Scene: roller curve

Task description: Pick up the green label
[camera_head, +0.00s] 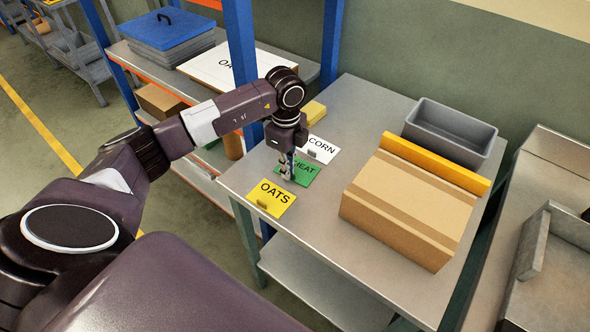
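The green label (304,175) lies on the metal table between two other labels. Its printed word is partly covered by my gripper, and "HEAT" can be read. The yellow OATS label (271,203) lies in front of it, and the white CORN label (316,151) lies behind it. My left gripper (288,176) points down at the left part of the green label. The fingers are small and overlap in this view, so I cannot tell whether they touch the label or how far apart they are. My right gripper is not in view.
A cardboard box (400,212) stands on the table (362,104) right of the labels, with a grey bin (452,143) behind it. A blue-post shelf rack (243,45) stands close beyond the table's left edge. Bare table lies between labels and box.

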